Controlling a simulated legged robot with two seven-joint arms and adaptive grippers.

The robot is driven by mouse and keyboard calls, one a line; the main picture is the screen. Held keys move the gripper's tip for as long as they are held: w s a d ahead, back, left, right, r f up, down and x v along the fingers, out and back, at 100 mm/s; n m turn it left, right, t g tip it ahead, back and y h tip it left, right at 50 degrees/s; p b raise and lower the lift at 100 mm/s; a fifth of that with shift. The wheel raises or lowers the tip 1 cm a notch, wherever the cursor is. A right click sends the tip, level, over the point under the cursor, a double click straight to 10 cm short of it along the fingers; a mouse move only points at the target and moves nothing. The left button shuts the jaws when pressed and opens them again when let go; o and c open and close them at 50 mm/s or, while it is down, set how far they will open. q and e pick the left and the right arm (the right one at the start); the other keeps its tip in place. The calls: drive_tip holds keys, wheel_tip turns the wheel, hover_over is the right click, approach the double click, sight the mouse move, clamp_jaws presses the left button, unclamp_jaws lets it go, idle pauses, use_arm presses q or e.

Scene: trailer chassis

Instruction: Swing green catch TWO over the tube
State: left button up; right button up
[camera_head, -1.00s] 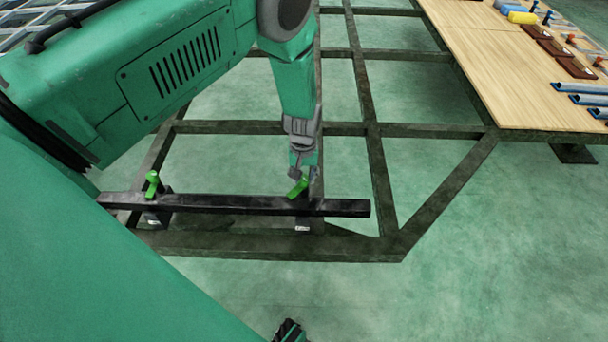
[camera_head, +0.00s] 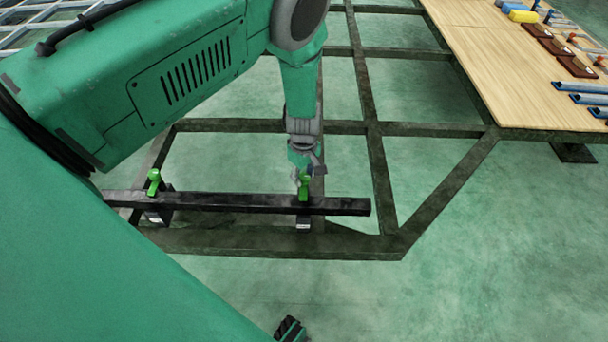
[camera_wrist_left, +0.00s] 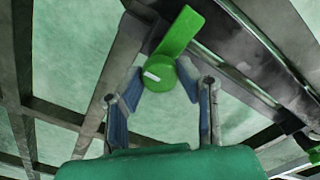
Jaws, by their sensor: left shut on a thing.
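A black square tube (camera_head: 235,202) lies along the near side of the frame. Two green catches stand by it: one at the left (camera_head: 154,182), one at the right (camera_head: 304,187). I cannot read which is TWO. My left gripper (camera_head: 305,176) is shut on the right catch. In the left wrist view, the blue finger pads (camera_wrist_left: 153,95) flank that catch's round knob (camera_wrist_left: 159,72), and its lever (camera_wrist_left: 182,30) points toward the tube (camera_wrist_left: 258,55). In the head view the lever's end overlaps the tube. A dark tip at the bottom edge, apparently my right gripper (camera_head: 290,329), barely shows.
Dark chassis beams (camera_head: 375,170) surround the tube, with open green floor between them. A wooden deck (camera_head: 490,70) at the upper right carries blue tubes (camera_head: 588,98), brown blocks (camera_head: 550,46) and a yellow piece (camera_head: 522,16). The left catch stands apart from my gripper.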

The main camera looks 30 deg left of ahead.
sight(305, 177)
use_arm(q)
drive_tip(key=shift+s+d+f, duration=0.2)
drive_tip(key=shift+s+d, duration=0.05)
drive_tip(key=shift+d, duration=0.05)
drive_tip(key=o, duration=1.1)
drive_tip(key=shift+w, duration=0.15)
drive_tip(key=shift+a, duration=0.1)
drive_tip(key=shift+r, duration=0.1)
drive_tip(key=shift+w+r, duration=0.15)
drive_tip(key=shift+r, duration=0.35)
wheel_tip(305, 177, up, 11)
drive_tip(key=shift+f, duration=0.1)
